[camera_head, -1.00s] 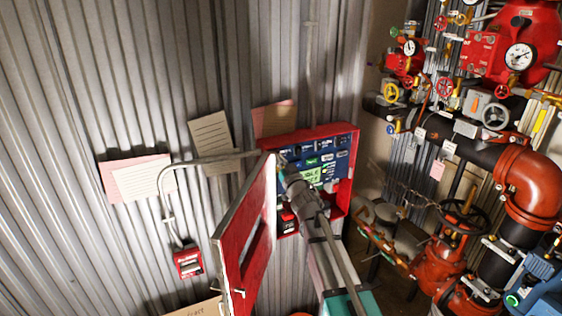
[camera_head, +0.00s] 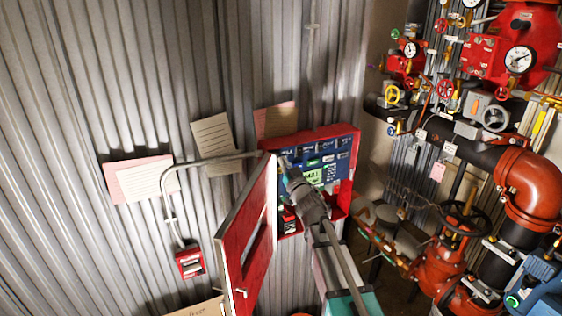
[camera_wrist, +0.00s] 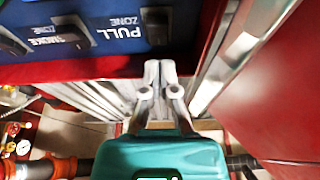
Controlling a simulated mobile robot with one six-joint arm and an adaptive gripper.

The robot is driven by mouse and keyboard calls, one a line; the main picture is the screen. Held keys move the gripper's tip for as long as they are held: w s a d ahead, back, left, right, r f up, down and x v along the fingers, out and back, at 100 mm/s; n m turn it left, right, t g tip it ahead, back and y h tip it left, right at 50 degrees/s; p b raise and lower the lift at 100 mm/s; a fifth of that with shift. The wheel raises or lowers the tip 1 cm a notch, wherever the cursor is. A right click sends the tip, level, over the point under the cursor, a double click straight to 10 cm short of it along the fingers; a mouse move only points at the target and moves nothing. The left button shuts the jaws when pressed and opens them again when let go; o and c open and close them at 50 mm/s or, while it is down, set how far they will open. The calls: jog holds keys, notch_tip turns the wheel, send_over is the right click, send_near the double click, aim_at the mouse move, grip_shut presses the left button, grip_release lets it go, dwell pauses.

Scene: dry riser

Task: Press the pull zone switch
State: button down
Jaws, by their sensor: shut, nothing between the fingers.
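The blue control panel (camera_head: 343,160) sits inside an open red wall box. In the wrist view its face (camera_wrist: 95,12) appears upside down. The white "PULL ZONE" label (camera_wrist: 118,28) is readable there, with a dark switch (camera_wrist: 155,20) just to its right. My gripper (camera_wrist: 160,66) is shut and empty, its fingertips just in front of the panel's edge, close to that switch. I cannot tell whether they touch it. In the head view my gripper (camera_head: 286,164) is at the panel's left side and my arm hides part of the panel.
The red box door (camera_head: 238,245) hangs open left of my arm; it is close on the right in the wrist view (camera_wrist: 275,90). A "SMOKE ZONE" switch (camera_wrist: 70,37) is nearby. A small red wall unit (camera_head: 190,262) and a conduit are left. Red pipes (camera_head: 530,185) stand right.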

jog(key=s+d, duration=0.5)
jog(key=s, duration=0.5)
jog(key=shift+d, duration=0.4)
jog(key=shift+w, duration=0.1)
jog(key=d+f+m+g+h+b, duration=0.4)
jog(key=d+f+m+g+h, duration=0.25)
jog(key=d+f+h, duration=0.85)
jog(key=s+d+f+g+y+b, duration=0.3)
jog(key=s+f+g, duration=0.9)
jog(key=s+f, duration=0.4)
jog(key=s+y, duration=0.1)
jog(key=s, duration=0.2)
jog(key=shift+s, duration=0.35)
